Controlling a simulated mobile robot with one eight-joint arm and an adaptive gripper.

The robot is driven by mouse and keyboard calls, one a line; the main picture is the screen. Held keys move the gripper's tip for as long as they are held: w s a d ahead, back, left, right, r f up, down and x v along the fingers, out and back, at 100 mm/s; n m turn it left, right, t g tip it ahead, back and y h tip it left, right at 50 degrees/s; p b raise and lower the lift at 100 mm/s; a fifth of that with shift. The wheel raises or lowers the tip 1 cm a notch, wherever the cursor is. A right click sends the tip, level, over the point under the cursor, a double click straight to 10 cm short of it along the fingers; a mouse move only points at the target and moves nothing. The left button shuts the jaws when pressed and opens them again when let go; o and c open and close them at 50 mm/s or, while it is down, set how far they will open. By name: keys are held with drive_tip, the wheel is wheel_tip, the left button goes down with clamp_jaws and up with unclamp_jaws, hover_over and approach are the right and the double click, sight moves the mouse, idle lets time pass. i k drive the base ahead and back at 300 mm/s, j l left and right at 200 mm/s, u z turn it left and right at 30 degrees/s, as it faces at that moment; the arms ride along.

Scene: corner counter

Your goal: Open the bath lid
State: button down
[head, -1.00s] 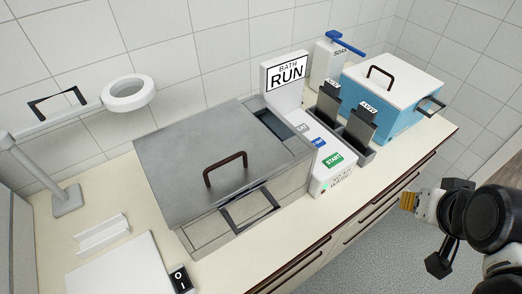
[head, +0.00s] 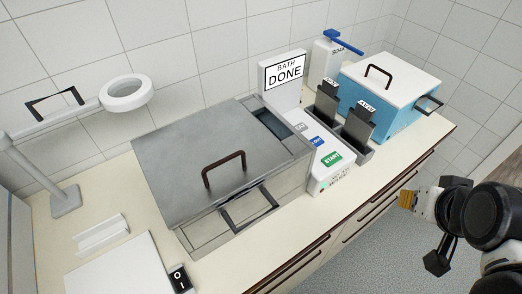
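The bath (head: 290,182) is a grey metal box on the counter. Its flat grey lid (head: 185,150) lies over most of the top, leaving a dark gap at the back right corner. A dark brown arched handle (head: 224,168) stands on the lid. A black rectangular frame handle (head: 250,207) sticks out at the bath's front. The sign (head: 285,72) behind the bath reads "BATH DONE". My gripper (head: 408,199) is at the right, in front of the counter and apart from the bath.
A control panel with a green START button (head: 331,159) and two dark slots stand right of the bath. A blue box with a white lid (head: 392,75) and a soap bottle (head: 325,62) are farther right. A ring stand (head: 126,93), white tray (head: 103,235) and black switch (head: 179,278) are left.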

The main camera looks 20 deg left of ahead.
sight(190, 165)
drive_tip(key=u, duration=1.65)
